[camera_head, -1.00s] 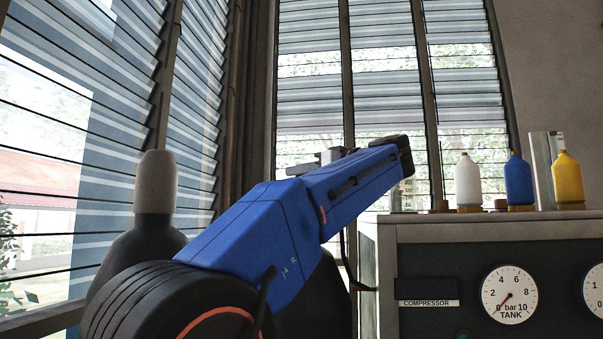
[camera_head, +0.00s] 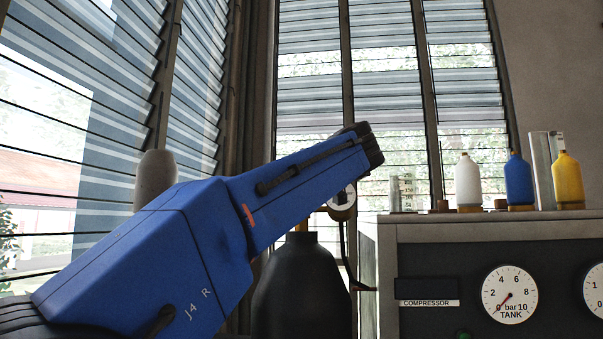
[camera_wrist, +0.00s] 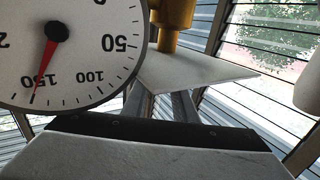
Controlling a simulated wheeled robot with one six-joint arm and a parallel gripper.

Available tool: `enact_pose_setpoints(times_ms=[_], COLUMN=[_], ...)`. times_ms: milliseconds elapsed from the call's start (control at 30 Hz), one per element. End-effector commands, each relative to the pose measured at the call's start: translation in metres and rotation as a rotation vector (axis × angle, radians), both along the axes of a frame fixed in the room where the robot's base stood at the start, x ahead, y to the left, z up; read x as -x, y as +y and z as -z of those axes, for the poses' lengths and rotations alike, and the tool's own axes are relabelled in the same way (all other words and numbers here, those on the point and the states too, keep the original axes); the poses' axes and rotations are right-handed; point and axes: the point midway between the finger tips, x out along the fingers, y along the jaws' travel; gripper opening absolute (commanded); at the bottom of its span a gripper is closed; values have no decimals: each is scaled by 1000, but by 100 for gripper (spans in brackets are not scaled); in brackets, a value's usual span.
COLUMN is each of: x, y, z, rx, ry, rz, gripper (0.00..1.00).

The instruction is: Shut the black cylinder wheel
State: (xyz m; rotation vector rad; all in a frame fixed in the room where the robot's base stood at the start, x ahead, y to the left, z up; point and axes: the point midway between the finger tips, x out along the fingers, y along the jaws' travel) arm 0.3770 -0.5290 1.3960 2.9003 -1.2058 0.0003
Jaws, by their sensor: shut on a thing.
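The black cylinder (camera_head: 303,295) stands upright behind my arm in the head view, with a brass neck on top. A round gauge (camera_head: 342,202) shows beside that neck. My arm covers the cylinder's valve top and my gripper in that view. In the wrist view the gauge (camera_wrist: 60,50) fills the upper left, its red needle near 150. A brass fitting (camera_wrist: 172,25) meets a pale flat piece (camera_wrist: 195,75), which looks like the wheel. My gripper's fingers (camera_wrist: 162,106) reach to this piece and are shut on it; their tips are partly hidden.
Another cylinder with a grey cap (camera_head: 155,175) stands at left, partly behind my arm. At right is a compressor cabinet (camera_head: 380,270) with dials, with white (camera_head: 468,182), blue (camera_head: 517,180) and yellow (camera_head: 566,180) bottles on top. Louvred windows stand close behind.

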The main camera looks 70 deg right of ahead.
Motion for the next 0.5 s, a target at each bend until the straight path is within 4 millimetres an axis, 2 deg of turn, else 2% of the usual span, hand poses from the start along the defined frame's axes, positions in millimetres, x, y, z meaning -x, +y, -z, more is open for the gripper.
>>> enact_pose_setpoints(times_ms=[500], x=[-2], y=[1], z=[-1], rx=[4], ry=[1], rz=[248], gripper=[3])
